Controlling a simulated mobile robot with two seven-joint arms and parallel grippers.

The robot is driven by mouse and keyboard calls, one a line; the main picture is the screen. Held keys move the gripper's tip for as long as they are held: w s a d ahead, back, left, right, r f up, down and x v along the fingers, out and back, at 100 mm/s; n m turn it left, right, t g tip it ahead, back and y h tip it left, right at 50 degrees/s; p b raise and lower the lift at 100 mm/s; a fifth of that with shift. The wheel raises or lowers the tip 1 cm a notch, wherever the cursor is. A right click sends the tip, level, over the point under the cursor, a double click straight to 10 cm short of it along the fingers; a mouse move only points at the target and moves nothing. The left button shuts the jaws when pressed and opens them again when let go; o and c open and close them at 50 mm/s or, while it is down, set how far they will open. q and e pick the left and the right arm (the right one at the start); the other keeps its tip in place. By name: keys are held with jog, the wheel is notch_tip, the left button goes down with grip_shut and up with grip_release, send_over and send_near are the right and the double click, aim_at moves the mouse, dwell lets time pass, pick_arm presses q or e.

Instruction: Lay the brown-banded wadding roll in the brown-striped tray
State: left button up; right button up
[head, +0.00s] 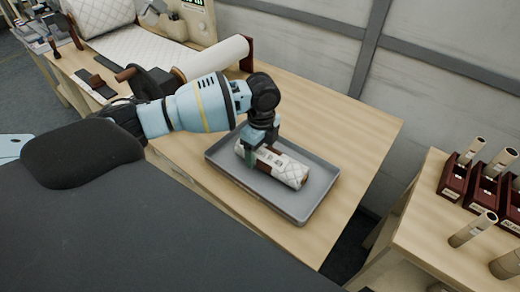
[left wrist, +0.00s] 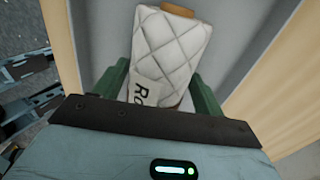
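A white quilted wadding roll (head: 289,172) with a brown band lies in a grey tray (head: 318,205) on the wooden table. My left gripper (head: 260,150) reaches down over the roll's far-left end, near the brown band. In the left wrist view the roll (left wrist: 172,50) lies between the two green fingers (left wrist: 160,95), with a printed label and a brown core end showing. The fingers stand close against both sides; whether they press on it is not clear. I see no brown stripe on the grey tray. My right gripper is not in view.
A large white roll (head: 215,58) lies behind my left arm. A side table (head: 425,225) at the right holds several dark red boxes (head: 455,180) and upright rolls. The table right of the grey tray (head: 365,135) is clear. A grey wall stands behind.

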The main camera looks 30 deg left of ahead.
pick_arm(q)
jog(key=shift+o, duration=1)
notch_tip(320, 180, up, 12)
jog(key=shift+w+p, duration=0.25)
jog(key=shift+p, duration=0.1)
